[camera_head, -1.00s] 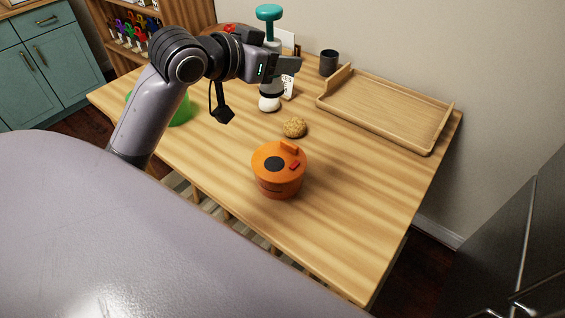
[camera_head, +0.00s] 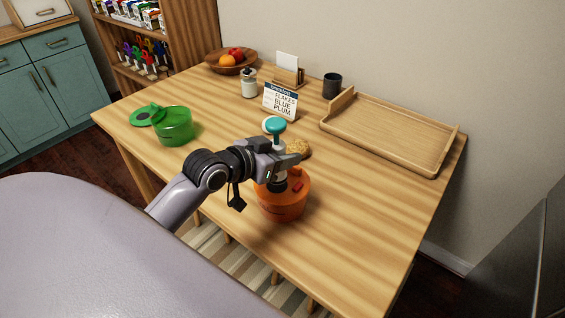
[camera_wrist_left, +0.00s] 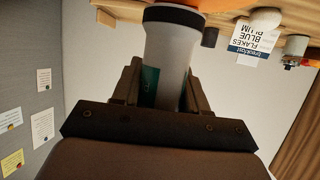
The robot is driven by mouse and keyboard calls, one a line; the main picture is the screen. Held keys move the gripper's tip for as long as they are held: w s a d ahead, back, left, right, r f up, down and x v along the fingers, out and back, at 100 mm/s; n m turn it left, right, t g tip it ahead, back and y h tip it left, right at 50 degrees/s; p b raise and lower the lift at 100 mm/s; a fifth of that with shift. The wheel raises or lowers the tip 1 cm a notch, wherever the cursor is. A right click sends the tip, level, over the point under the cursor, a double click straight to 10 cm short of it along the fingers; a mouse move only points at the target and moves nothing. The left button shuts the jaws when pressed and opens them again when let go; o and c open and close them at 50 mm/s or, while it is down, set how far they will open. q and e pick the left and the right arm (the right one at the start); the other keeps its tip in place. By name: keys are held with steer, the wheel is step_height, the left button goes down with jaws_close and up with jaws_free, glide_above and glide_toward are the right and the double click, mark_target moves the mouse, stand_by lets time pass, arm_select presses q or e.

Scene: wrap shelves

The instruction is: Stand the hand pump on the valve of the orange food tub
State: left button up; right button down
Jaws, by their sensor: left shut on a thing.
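The hand pump (camera_head: 276,126) has a teal handle, a pale body and a black lower ring. My left gripper (camera_head: 284,163) is shut around its body and holds it upright over the orange food tub (camera_head: 282,208). The pump's lower end is at the tub's lid; whether it touches the valve I cannot tell, as the valve is hidden. A red tab shows on the lid beside it. In the left wrist view the pale pump body (camera_wrist_left: 170,50) sits between the fingers, with a bit of orange tub (camera_wrist_left: 209,8) beyond. My right gripper is not in view.
A cookie (camera_head: 299,147) lies just behind the tub. A wooden tray (camera_head: 385,128), dark cup (camera_head: 332,86), text card (camera_head: 280,101), jar (camera_head: 249,84) and fruit bowl (camera_head: 231,66) stand farther back. A green tub (camera_head: 175,127) is left. The table's front right is clear.

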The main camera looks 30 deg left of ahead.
arm_select(q)
steer(key=shift+f, duration=1.15)
steer(key=shift+f, duration=0.1)
steer(key=shift+f, duration=0.1)
steer(key=o, duration=1.1)
steer(key=shift+s+r, duration=0.15)
steer(key=shift+r, duration=0.1)
steer(key=v, duration=1.1)
steer(key=shift+s+r, duration=0.25)
steer(key=shift+s, duration=0.05)
steer(key=shift+a, duration=0.1)
